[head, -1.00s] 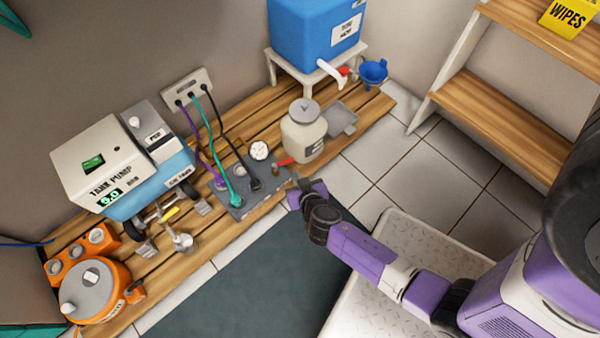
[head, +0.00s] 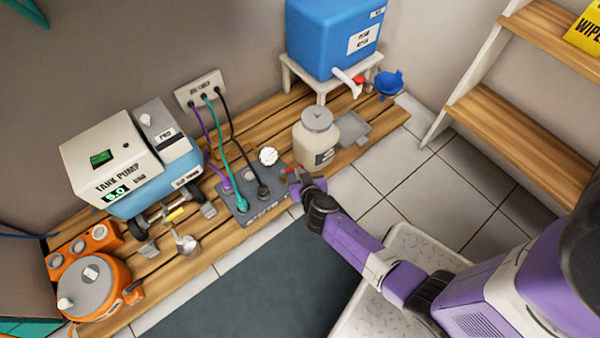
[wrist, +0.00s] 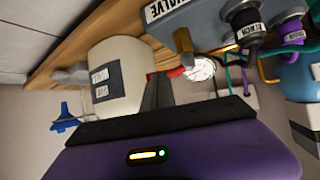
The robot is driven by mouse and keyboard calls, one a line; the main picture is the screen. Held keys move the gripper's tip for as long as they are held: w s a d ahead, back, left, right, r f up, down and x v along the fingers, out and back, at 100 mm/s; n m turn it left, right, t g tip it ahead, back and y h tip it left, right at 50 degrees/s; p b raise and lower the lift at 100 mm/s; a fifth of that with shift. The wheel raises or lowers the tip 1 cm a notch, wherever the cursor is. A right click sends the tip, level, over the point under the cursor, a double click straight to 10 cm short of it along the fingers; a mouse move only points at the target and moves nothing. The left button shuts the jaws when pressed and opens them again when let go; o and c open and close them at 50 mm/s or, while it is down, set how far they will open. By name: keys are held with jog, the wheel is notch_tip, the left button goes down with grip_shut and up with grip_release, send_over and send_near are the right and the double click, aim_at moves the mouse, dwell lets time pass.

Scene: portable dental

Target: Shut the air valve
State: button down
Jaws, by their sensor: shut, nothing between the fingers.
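The air valve is a grey block (head: 253,202) on the wooden slat platform, with hoses plugged into its top. Its red lever (head: 291,169) sticks out at the right end, beside a round white gauge (head: 268,156). My gripper (head: 297,179) is shut and empty, close to the lever's right end. In the wrist view, the gripper's fingers (wrist: 158,92) point at the red lever (wrist: 174,73), near the brass fitting (wrist: 184,42) and the gauge (wrist: 201,68). The fingers partly overlap the lever there; I cannot tell whether they touch it.
A cream bottle (head: 317,133) stands just behind my gripper. A blue tank (head: 325,35) on a white stand is at the back. The tank pump (head: 110,165) and an orange pot (head: 92,287) are to the left. Dark mat (head: 245,295) lies in front.

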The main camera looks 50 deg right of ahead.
jog(key=shift+w+d+n+t+y+p, duration=0.15)
jog(key=shift+d+n+t+y+p, duration=0.15)
jog(key=shift+d+n+y+p, duration=0.15)
jog(key=shift+w+d, duration=0.2)
jog(key=shift+d, duration=0.05)
jog(key=shift+w+d+b, duration=0.25)
jog(key=shift+d+b, duration=0.15)
jog(key=shift+b, duration=0.05)
jog(key=shift+r, duration=0.1)
jog(key=shift+a, duration=0.1)
